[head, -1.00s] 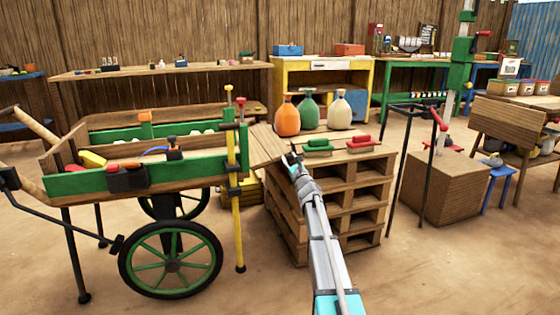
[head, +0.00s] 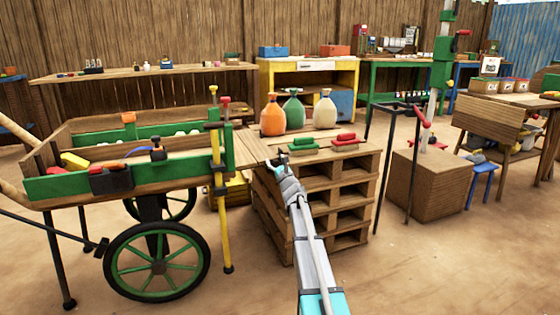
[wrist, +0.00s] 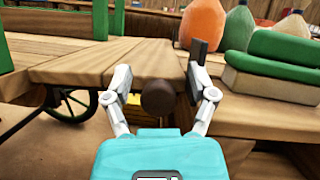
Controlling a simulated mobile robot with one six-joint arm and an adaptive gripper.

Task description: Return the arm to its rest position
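My gripper (head: 277,163) is at the end of my outstretched arm, at the near left edge of the pallet stack (head: 318,202) in the head view. In the wrist view my gripper (wrist: 160,68) has its two fingers spread apart. A dark brown round thing (wrist: 159,98) shows between the fingers; I cannot tell what it is, and neither finger visibly presses on it. A plank board (wrist: 100,62) lies beyond the fingers.
The green cart (head: 125,182) stands left of my arm. A black stand (head: 392,160) and wooden crate (head: 428,185) are right. Floor (head: 430,265) is clear front right.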

